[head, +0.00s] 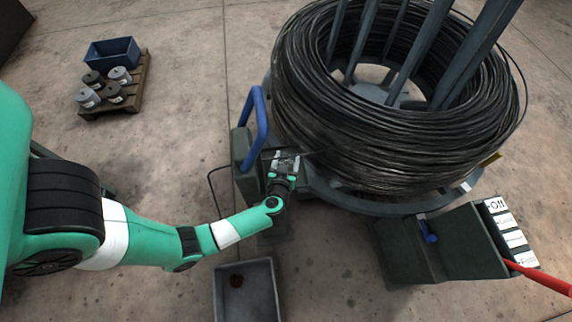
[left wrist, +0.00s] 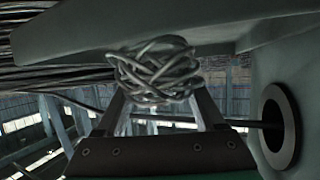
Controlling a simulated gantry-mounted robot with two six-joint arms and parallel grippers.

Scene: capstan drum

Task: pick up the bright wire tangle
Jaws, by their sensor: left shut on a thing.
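The bright wire tangle (left wrist: 155,70) is a silvery ball of looped wire in the left wrist view. It sits between the fingertips of my left gripper (left wrist: 158,92), which is shut on it. In the head view my left gripper (head: 286,163) is at the dark green machine housing beside the big wire coil. The tangle is too small and covered there to make out clearly. In the left wrist view a grey-green machine part lies close above the tangle. My right gripper is not in view.
The big black wire coil (head: 300,95) stands on a round base. A blue handle (head: 262,118) rises beside my gripper. A grey tray (head: 268,290) holds a small dark lump. A control panel (head: 505,228) and red rod (head: 540,278) are at right. A pallet (head: 135,92) stands upper left.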

